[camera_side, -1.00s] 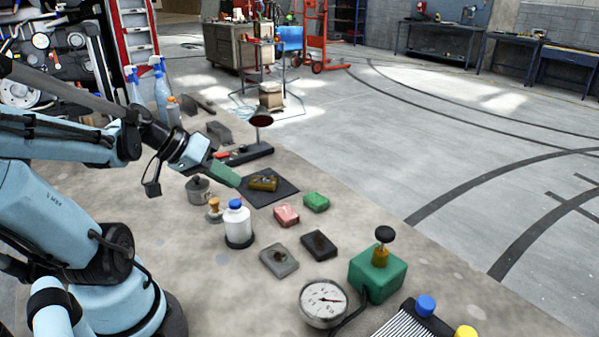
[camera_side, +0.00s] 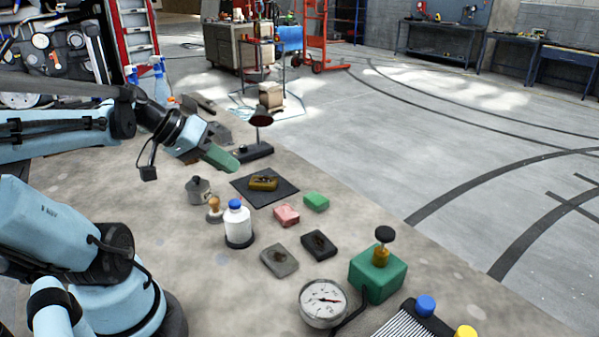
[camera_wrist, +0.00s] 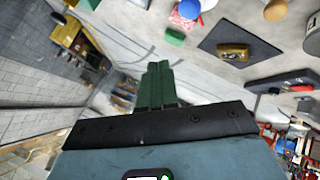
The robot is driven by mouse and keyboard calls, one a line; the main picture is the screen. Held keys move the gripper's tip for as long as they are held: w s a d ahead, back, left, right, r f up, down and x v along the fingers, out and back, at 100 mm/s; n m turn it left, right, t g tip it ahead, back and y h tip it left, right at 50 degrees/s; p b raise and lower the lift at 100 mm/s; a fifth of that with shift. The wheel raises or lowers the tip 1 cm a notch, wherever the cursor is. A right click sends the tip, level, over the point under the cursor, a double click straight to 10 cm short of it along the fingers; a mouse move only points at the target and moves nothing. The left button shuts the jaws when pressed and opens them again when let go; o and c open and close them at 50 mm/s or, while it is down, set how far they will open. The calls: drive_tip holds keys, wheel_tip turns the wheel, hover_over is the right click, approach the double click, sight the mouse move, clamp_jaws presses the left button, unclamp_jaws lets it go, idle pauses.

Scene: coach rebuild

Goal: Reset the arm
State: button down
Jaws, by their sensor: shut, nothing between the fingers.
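My gripper (camera_side: 222,158) has green fingers and is raised above the worktop, up and left of the black mat in the side view. In the wrist view the two green fingers of my gripper (camera_wrist: 157,84) lie side by side, shut with nothing between them. My blue arm reaches in from the left in the side view. A brass-coloured block (camera_side: 263,183) lies on the black mat (camera_side: 283,194); the wrist view shows this block (camera_wrist: 233,51) too, apart from my fingers.
The worktop holds a lidded metal pot (camera_side: 198,190), a white bottle (camera_side: 237,224), a pink block (camera_side: 286,215), a green block (camera_side: 316,202), a gauge (camera_side: 323,303) and a green box with a black knob (camera_side: 378,274). A black stand (camera_side: 252,152) is beyond my fingers.

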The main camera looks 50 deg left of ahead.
drive_tip(key=w+d+f+m+y, duration=0.1)
drive_tip(key=w+d+m, duration=0.1)
drive_tip(key=d, duration=0.4)
drive_tip(key=w+d+f+m+g+y, duration=0.1)
drive_tip(key=w+d+f+m, duration=0.1)
drive_tip(key=d, duration=0.5)
drive_tip(key=shift+w+f+m+g+y, duration=0.2)
drive_tip(key=shift+m+g+y, duration=0.15)
drive_tip(key=shift+m, duration=0.35)
